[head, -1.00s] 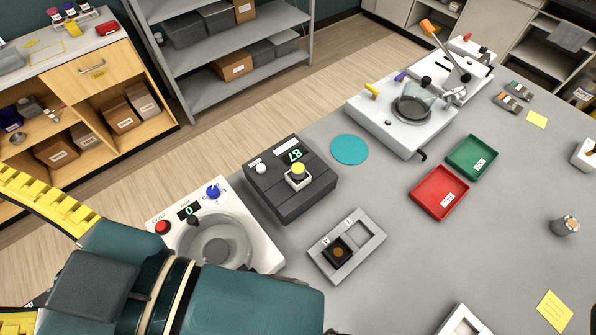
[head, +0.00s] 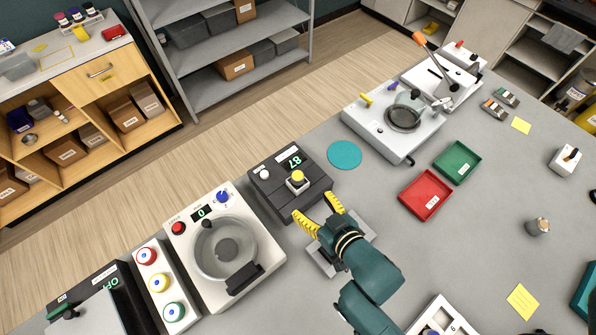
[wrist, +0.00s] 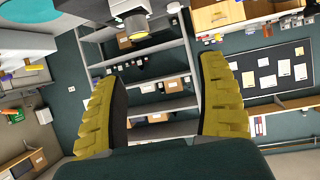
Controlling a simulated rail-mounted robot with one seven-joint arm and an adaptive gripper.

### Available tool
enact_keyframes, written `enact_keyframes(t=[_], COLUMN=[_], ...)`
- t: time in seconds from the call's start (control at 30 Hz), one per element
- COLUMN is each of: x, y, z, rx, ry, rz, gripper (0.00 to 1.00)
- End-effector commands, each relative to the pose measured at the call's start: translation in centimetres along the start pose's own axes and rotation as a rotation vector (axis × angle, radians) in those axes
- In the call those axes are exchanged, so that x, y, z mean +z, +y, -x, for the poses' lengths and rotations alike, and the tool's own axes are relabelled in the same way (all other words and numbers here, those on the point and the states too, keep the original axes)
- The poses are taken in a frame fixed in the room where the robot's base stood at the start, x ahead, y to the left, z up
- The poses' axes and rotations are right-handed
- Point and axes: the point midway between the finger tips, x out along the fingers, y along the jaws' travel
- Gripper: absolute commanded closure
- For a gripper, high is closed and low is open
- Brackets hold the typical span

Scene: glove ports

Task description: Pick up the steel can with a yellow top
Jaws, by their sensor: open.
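The steel can with a yellow top (head: 297,182) stands on the dark scale-like device (head: 262,190) showing 87. The can also shows at the top of the wrist view (wrist: 139,24), beyond my fingertips. My gripper (head: 318,210) is open and empty, with its yellow fingers spread wide. In the head view it is just below and right of the can, apart from it, near the front edge of the device. Both fingers show in the wrist view (wrist: 160,80), with nothing between them. My arm hides much of the grey two-slot holder (head: 325,262).
A white machine with a round bowl (head: 183,262) stands left of the device. Red (head: 447,191) and green (head: 476,167) trays lie to the right. Another metal can (head: 537,227) stands far right. Bare table surrounds it.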

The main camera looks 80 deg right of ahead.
Motion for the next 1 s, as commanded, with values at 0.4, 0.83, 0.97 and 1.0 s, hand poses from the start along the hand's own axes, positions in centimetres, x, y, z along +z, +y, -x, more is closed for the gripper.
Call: enact_keyframes(t=[0.4,0.83,0.97,1.0], x=[1.5,1.3,1.1,1.2], y=[3.2,3.4,3.5,3.5], z=[-4.3,-11.1,-13.4,-14.0], rx=[0.07,0.068,0.068,0.068], ry=[-0.045,-0.046,-0.048,-0.048], rz=[-0.027,-0.024,-0.024,-0.024], gripper=[0.27,0.27,0.27,0.27])
